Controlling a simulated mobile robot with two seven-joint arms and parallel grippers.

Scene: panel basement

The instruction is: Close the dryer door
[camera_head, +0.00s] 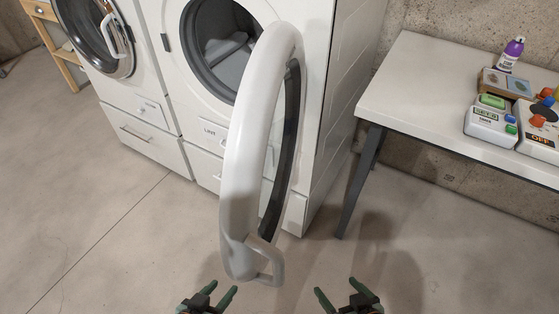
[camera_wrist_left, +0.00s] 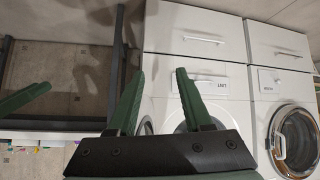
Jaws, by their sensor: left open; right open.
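The dryer (camera_head: 318,120) is a white front-loader with its round door (camera_head: 240,150) swung wide open toward me. The door has a thick white rim, dark glass and a looped handle (camera_head: 276,262) at its near lower end. Grey cloth lies in the open drum (camera_head: 228,58). My left gripper (camera_head: 224,288) is open and empty, just below the door's near end and apart from it. My right gripper (camera_head: 335,287) is open and empty, to the right of the handle. In the left wrist view, the left gripper's open fingers (camera_wrist_left: 160,74) frame the dryer's lower front (camera_wrist_left: 185,78), which appears upside down.
A second machine (camera_head: 160,135) with a shut chrome-ringed door (camera_head: 98,35) stands left of the dryer. The floor (camera_head: 120,245) in front is clear.

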